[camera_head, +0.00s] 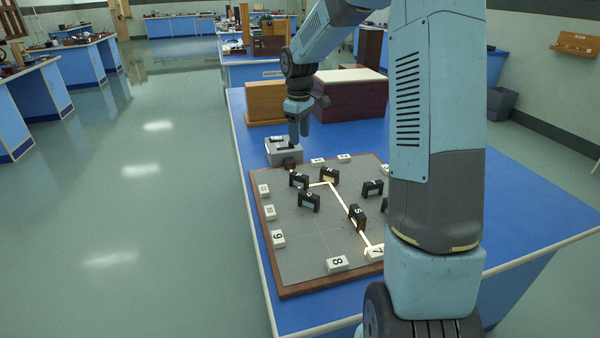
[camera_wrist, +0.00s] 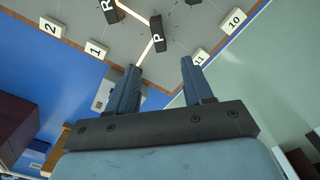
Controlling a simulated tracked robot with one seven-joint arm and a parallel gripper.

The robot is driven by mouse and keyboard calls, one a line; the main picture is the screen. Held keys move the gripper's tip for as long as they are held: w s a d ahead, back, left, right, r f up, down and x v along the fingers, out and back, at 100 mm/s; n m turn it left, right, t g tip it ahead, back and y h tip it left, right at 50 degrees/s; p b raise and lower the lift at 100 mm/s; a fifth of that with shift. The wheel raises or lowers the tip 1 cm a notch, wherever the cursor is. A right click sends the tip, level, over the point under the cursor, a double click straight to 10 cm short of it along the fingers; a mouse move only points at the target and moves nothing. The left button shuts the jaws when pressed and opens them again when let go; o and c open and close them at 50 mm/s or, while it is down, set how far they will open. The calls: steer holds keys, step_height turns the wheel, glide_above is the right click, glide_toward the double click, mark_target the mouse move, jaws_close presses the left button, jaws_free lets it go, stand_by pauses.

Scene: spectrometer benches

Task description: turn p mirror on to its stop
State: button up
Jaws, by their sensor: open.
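The P mirror (camera_head: 298,180) is a small black upright block near the board's far-left corner; its white P shows in the wrist view (camera_wrist: 156,34). A bright beam comes from the grey source box (camera_head: 285,151), reaches P and runs on from it to the R mirror (camera_head: 330,175), also in the wrist view (camera_wrist: 108,10). My gripper (camera_head: 299,138) points down, above the source box side of the board. In the wrist view its two fingers (camera_wrist: 160,68) are apart and empty, with P just beyond the fingertips and not between them.
The grey board (camera_head: 320,238) carries several other black mirrors, including S (camera_head: 357,216), where the beam passes toward tile 7 (camera_head: 375,252). White numbered tiles line the edges. A wooden block (camera_head: 265,103) and a dark red box (camera_head: 350,97) stand behind the board.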

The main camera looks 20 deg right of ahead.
mark_target(299, 174)
steer(key=f, duration=1)
steer(key=w+f, duration=0.1)
steer(key=f, duration=0.4)
steer(key=shift+c, duration=0.4)
jaws_close()
steer(key=shift+d, duration=0.2)
steer(key=shift+a, duration=0.1)
